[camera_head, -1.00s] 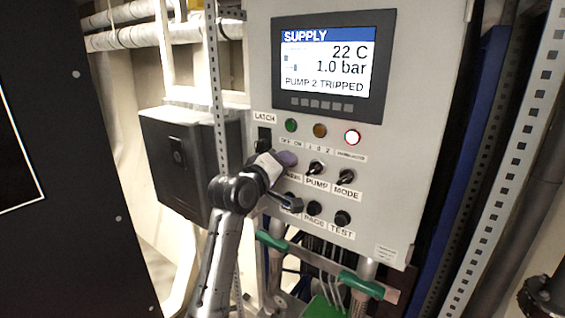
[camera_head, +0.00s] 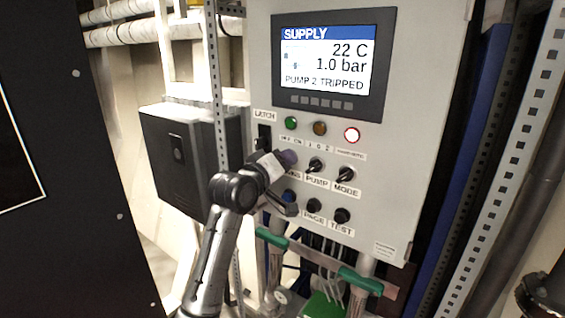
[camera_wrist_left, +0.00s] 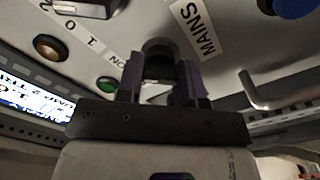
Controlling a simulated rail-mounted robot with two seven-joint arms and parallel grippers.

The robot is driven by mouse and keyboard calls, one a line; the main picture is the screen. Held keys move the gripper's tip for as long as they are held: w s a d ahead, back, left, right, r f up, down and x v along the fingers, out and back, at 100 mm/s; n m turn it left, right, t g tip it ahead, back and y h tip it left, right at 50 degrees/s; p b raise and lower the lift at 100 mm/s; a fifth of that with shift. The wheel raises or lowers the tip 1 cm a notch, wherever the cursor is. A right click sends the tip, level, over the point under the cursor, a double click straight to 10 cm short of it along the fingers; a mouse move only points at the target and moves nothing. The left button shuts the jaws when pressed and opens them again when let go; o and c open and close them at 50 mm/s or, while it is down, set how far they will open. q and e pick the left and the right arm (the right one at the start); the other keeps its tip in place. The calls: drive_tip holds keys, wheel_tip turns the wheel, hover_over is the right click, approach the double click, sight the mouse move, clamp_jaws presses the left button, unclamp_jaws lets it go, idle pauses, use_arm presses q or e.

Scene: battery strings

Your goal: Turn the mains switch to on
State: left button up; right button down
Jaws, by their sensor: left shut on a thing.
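The grey control panel (camera_head: 420,60) fills the middle of the head view. My left gripper (camera_head: 287,157) is at the panel in the mains switch position, hiding most of that switch and its label. In the left wrist view, the purple fingers of my left gripper (camera_wrist_left: 160,82) are shut on the dark knob of the mains switch (camera_wrist_left: 158,50). The MAINS label (camera_wrist_left: 194,28) is beside the knob, and an ON mark (camera_wrist_left: 120,61) shows on its other side. The knob's exact pointing direction cannot be told. My right gripper is in neither view.
The PUMP knob (camera_head: 315,165) and MODE knob (camera_head: 346,175) sit close to the right. The TEST button (camera_head: 342,216) is below. The display (camera_head: 325,65) reads PUMP 2 TRIPPED.

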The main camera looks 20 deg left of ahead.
use_arm(q)
drive_tip(key=o, duration=0.9)
drive_tip(key=shift+o, duration=0.2)
drive_tip(key=b+v, duration=0.4)
drive_tip(key=v, duration=0.9)
drive_tip(key=shift+s, duration=0.35)
drive_tip(key=shift+a, duration=0.15)
